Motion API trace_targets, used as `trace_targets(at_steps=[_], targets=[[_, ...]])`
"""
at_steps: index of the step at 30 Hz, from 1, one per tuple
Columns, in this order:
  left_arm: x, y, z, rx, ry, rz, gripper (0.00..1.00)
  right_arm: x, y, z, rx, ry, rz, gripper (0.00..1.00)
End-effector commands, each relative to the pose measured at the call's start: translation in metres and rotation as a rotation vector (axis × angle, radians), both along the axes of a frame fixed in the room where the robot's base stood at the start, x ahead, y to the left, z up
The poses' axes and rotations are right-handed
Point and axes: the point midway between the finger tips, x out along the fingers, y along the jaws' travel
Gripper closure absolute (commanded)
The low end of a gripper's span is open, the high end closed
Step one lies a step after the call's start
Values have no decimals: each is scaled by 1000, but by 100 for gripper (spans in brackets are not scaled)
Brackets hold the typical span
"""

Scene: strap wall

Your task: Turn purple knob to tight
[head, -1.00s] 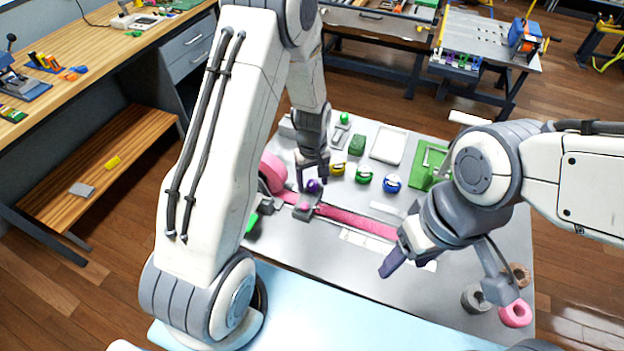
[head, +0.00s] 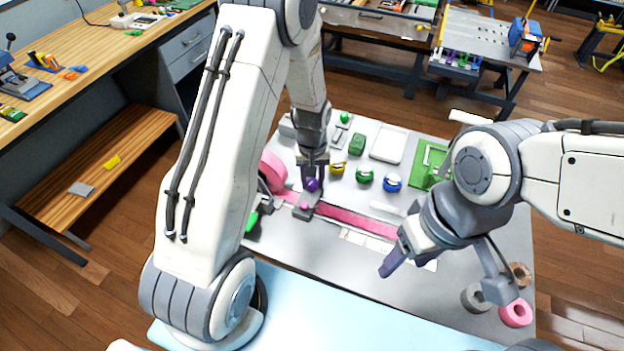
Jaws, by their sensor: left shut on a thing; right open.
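The purple knob (head: 312,184) sits on a grey block at the upper end of the pink strap (head: 352,220), toward the left of the grey board. My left gripper (head: 312,178) points down over it and is shut on the knob; the fingers hide part of it. The knob's pointer and any tight mark are too small to read. My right gripper (head: 440,275) is open and empty above the lower right part of the board, beyond the strap's right end.
A yellow knob (head: 337,168), a green knob (head: 364,175) and a blue knob (head: 392,182) stand in a row right of my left gripper. A white tray (head: 388,144) and a green plate (head: 428,160) lie behind. Pink (head: 516,313) and grey rolls (head: 475,298) lie at the lower right.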

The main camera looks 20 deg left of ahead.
Motion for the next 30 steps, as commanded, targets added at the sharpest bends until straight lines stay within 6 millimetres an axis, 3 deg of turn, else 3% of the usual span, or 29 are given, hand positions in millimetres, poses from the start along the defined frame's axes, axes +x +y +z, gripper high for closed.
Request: trace_targets(at_steps=[30], targets=[[0, 0, 1, 0, -1, -951, 100, 0, 0, -5, 0, 0, 0, 38]])
